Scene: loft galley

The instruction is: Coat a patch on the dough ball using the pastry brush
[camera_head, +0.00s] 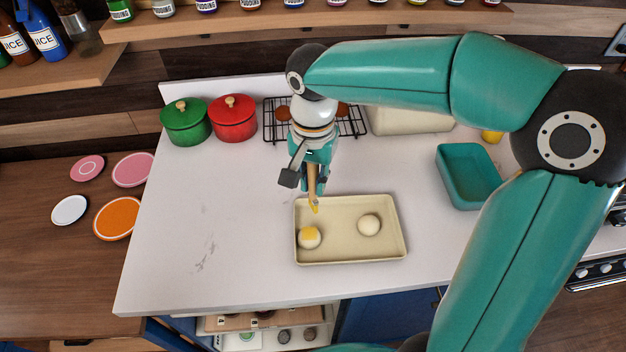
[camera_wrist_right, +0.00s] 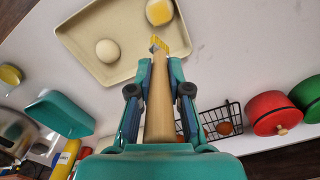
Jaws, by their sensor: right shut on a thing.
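Two pale dough balls lie in a cream tray (camera_head: 345,258) on the white counter. The left dough ball (camera_head: 307,241) has a yellow patch on its top, and the right dough ball (camera_head: 369,225) is plain. My right gripper (camera_head: 312,185) is shut on the wooden handle of the pastry brush (camera_head: 314,196). The brush's yellow bristles (camera_wrist_right: 158,44) point down over the tray's back left edge, apart from the coated dough ball (camera_wrist_right: 159,12). The plain dough ball (camera_wrist_right: 107,50) also shows in the right wrist view. My left gripper is not in view.
A teal container (camera_head: 466,183) stands to the right of the tray. A green pot (camera_head: 186,124), a red pot (camera_head: 233,122) and a black wire rack (camera_head: 352,128) stand at the back. Plates lie on the wooden surface at left. The counter left of the tray is clear.

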